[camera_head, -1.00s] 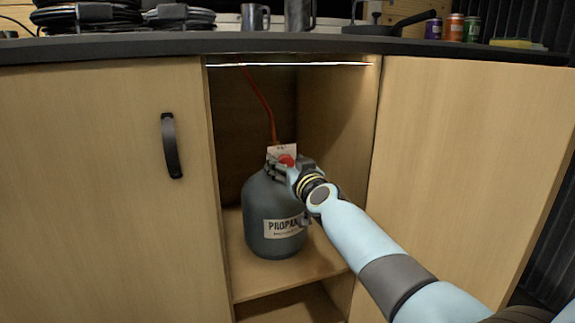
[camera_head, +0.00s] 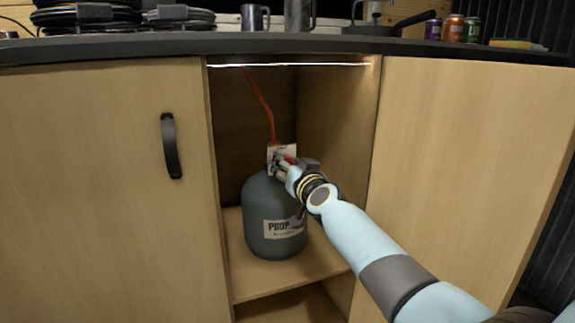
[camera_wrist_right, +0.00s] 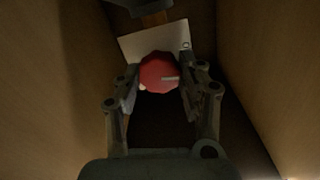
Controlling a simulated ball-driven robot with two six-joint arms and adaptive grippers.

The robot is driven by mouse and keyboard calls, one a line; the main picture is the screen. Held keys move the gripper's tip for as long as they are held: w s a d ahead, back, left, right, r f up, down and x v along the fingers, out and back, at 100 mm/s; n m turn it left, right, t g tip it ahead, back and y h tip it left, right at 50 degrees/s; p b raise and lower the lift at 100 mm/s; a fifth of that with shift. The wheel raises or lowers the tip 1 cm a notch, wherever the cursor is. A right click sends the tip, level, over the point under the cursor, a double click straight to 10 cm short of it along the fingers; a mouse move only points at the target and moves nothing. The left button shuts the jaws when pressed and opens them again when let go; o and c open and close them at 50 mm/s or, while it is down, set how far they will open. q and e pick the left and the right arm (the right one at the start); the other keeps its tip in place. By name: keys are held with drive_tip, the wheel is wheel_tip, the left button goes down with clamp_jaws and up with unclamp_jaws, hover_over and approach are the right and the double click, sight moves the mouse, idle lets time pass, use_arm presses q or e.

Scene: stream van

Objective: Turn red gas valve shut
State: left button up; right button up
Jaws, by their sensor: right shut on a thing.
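The red gas valve (camera_wrist_right: 159,72) is a red knob between the two fingers of my right gripper (camera_wrist_right: 160,82) in the wrist view; the fingers are shut on its sides. A pale mark on its face lies roughly level in that view. In the head view the valve (camera_head: 290,158) is mostly hidden by my right gripper (camera_head: 284,163). It sits atop a grey propane bottle (camera_head: 265,205), which stands upright on the cabinet shelf. A white card (camera_head: 287,149) is behind the valve. My left gripper is not in view.
An orange-red hose (camera_head: 263,101) runs up from the bottle top. Mugs, a pan (camera_head: 392,27) and cans stand on the dark counter (camera_head: 290,44) above. A closed door with a black handle (camera_head: 171,145) is left.

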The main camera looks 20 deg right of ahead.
drive_tip(key=m, duration=1.5)
drive_tip(key=shift+d+f, duration=0.15)
drive_tip(key=shift+f, duration=0.15)
drive_tip(key=shift+m, duration=0.3)
drive_tip(key=o, duration=1.1)
drive_tip(key=shift+o, duration=0.2)
drive_tip(key=shift+r, duration=0.1)
